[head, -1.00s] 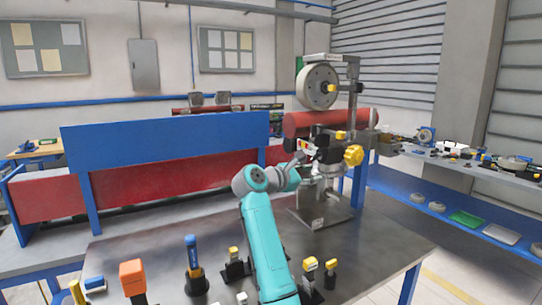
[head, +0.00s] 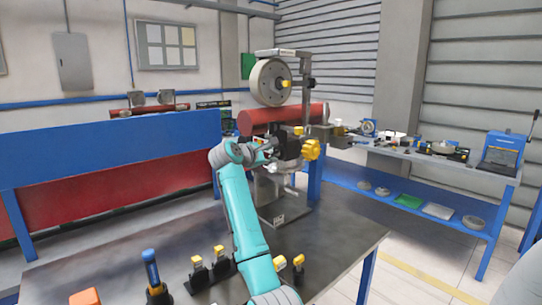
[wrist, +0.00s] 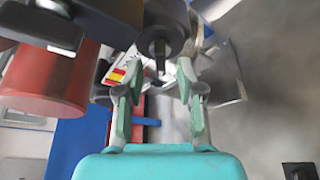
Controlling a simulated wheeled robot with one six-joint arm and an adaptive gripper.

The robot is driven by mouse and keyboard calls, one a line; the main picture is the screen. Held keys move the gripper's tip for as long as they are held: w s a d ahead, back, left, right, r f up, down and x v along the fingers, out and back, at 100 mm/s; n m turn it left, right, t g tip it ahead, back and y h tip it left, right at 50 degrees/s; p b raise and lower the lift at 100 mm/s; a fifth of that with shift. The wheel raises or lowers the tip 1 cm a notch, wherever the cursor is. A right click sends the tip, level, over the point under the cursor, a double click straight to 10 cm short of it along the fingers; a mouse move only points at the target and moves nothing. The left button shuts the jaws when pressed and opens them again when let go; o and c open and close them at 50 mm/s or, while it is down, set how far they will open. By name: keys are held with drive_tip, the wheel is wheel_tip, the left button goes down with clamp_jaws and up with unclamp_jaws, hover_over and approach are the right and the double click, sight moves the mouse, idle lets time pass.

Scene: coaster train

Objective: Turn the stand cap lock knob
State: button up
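A machine stand (head: 272,190) stands on the dark bench top, with a grey wheel (head: 270,82) above. A large yellow lobed knob (head: 312,150) sits at its right side. Smaller yellow knobs are at the stand top (head: 298,130) and by the wheel (head: 285,84). I cannot tell which one is the stand cap lock knob. My gripper (wrist: 160,78) is at the stand's left side, partly hidden in the head view. In the wrist view its green fingers are apart, with a dark round part with a narrow stub (wrist: 162,42) just beyond the tips. Contact is unclear.
A red cylinder (head: 258,118) lies behind the stand; it also shows in the wrist view (wrist: 45,85). A blue panel (head: 110,145) stands at left. Several yellow-topped tools (head: 220,260) stand near the bench front. A side bench (head: 440,165) is at right.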

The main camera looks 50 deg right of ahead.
drive_tip(key=shift+x, duration=1.25)
clamp_jaws()
drive_tip(key=shift+n, duration=0.3)
drive_tip(key=n+g+y, duration=0.1)
drive_tip(key=n+g, duration=0.1)
drive_tip(key=n, duration=0.1)
drive_tip(key=shift+r, duration=0.1)
drive_tip(key=n+g+y, duration=0.1)
drive_tip(key=n+g, duration=0.1)
drive_tip(key=n, duration=0.1)
drive_tip(key=shift+n, duration=0.3)
